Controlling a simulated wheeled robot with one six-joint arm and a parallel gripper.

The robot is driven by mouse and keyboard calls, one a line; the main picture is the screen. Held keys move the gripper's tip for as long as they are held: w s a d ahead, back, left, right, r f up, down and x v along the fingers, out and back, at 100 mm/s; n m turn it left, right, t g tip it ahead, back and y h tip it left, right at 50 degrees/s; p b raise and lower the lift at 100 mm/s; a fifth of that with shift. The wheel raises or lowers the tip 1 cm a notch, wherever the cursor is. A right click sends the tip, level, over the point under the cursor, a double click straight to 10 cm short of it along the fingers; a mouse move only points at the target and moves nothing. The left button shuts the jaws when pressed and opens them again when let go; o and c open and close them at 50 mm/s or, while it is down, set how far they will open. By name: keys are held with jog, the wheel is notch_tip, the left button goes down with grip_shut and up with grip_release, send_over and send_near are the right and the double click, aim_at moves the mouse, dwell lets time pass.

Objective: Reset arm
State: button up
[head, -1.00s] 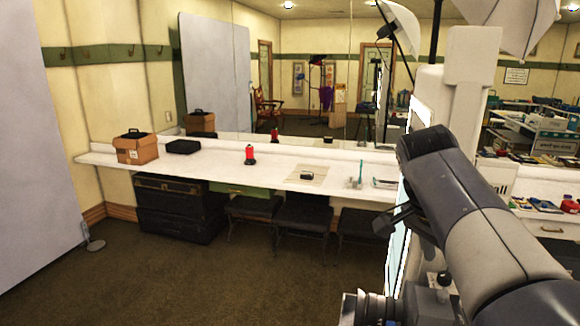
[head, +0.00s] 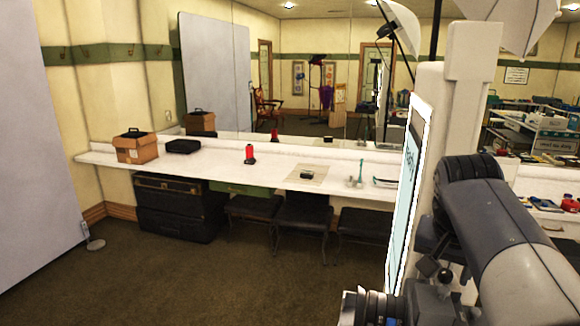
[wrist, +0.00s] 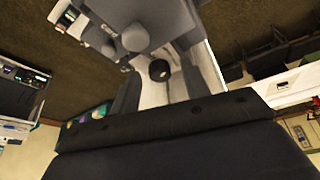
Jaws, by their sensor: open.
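My arm (head: 500,225) is at the right of the head view, folded back close to my white column. My gripper (wrist: 165,122) shows in the wrist view as a wide dark edge across the lower half. It is open, and nothing is seen held in it. In the head view it is mostly hidden behind my arm links. The wrist camera looks back over my own body and the floor, with the room tilted.
Carpet (head: 200,285) in front is clear.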

jog(key=n, duration=0.1)
jog(key=n+y, duration=0.1)
jog(key=n, duration=0.1)
jog(key=n+t+y+b, duration=0.1)
jog(key=n, duration=0.1)
jog(key=shift+s+d, duration=0.1)
jog(key=shift+d, duration=0.15)
jog(key=v, duration=1)
jog(key=shift+r, duration=0.2)
jog(key=shift+s+a+n, duration=0.1)
jog(key=shift+a+n, duration=0.1)
jog(key=shift+n, duration=0.1)
